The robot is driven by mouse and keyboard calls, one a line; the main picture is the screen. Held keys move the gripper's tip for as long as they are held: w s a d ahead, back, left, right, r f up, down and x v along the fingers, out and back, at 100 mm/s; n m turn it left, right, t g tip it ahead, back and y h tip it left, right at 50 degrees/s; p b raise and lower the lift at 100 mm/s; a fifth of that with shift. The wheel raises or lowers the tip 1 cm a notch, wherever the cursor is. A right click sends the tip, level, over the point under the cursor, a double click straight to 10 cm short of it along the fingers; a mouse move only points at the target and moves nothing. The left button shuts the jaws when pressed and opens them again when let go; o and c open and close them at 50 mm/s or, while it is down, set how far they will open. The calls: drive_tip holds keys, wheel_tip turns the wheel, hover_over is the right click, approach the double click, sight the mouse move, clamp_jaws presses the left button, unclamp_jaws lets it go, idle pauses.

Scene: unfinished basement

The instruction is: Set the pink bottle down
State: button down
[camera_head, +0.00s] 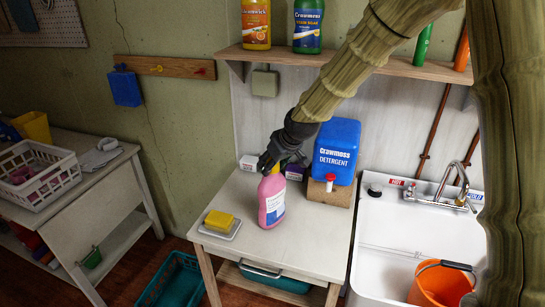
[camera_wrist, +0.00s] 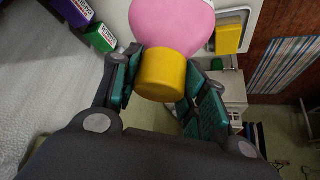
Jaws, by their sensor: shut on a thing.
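The pink bottle (camera_head: 271,200) with a white and blue label is upright at the small table (camera_head: 300,240), left of its middle. In the wrist view its pink body (camera_wrist: 175,22) is beyond a yellow cap (camera_wrist: 162,75). My gripper (camera_head: 273,168) comes from above and behind and is shut on the bottle's top, with the fingers on either side of the cap. The bottle's base appears at or just above the tabletop; I cannot tell whether it touches.
A yellow sponge (camera_head: 219,220) on a dish lies left of the bottle. A blue detergent jug (camera_head: 337,145) on a wooden block (camera_head: 329,193) and small boxes (camera_head: 249,163) stand behind. A sink (camera_head: 385,240) with an orange bucket (camera_head: 441,284) is right.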

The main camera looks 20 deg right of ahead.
idle(0.3)
drive_tip(key=c, duration=0.8)
unclamp_jaws()
drive_tip(key=shift+r, duration=0.1)
drive_tip(key=b+v, duration=0.3)
drive_tip(key=v, duration=0.9)
